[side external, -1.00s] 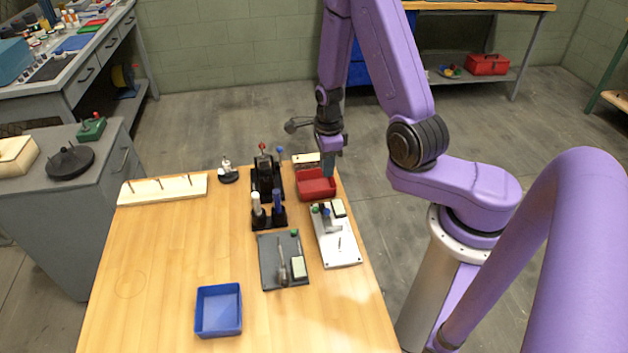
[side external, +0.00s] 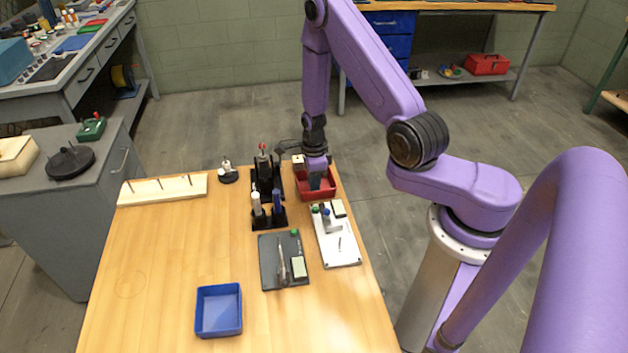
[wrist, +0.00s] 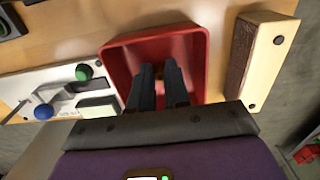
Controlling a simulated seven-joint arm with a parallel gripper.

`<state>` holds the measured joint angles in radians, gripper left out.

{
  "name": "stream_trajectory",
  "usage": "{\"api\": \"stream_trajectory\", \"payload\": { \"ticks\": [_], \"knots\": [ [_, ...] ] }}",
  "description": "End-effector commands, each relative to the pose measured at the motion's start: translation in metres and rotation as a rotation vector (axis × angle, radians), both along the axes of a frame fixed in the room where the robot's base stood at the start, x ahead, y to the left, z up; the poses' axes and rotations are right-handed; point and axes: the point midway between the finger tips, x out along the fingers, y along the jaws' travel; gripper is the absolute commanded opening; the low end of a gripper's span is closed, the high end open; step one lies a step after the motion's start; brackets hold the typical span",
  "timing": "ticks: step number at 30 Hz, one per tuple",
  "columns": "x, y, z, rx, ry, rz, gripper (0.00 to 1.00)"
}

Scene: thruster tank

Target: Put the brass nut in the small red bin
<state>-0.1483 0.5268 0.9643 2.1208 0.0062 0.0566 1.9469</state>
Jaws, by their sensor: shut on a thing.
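The small red bin (side external: 330,190) stands near the far right edge of the wooden table in the side external view. In the wrist view the red bin (wrist: 117,65) is open towards me. My gripper (side external: 317,184) points down into the bin's opening. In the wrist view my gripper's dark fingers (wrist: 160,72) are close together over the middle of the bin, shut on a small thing. The brass nut itself does not show in either view; it is hidden at the fingertips.
A wood-and-brown block (wrist: 258,60) stands just beside the bin. A white fixture plate (side external: 338,240), a dark plate (side external: 272,262) and a black holder with upright handles (side external: 268,217) are close by. A blue bin (side external: 218,310) stands on the near table, with clear wood left of it.

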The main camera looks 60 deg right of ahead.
Motion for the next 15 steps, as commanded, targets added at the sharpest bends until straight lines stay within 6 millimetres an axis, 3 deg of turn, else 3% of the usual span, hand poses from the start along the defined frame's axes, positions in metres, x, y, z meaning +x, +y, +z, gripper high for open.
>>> {"api": "stream_trajectory", "payload": {
  "ticks": [10, 11, 12, 13, 15],
  "knots": [
    [0.0001, -0.0001, -0.003, 0.0, 0.0, 0.0, 0.0],
    [0.0002, -0.0002, -0.0028, 0.0, 0.0, 0.0, 0.23],
    [0.0003, -0.0001, -0.0026, -0.001, -0.001, 0.0, 0.36],
    [0.0003, -0.0001, -0.0026, -0.001, -0.001, 0.0, 0.42],
    [0.0001, -0.0001, -0.0025, 0.0, 0.0, 0.0, 0.42]
  ]
}}
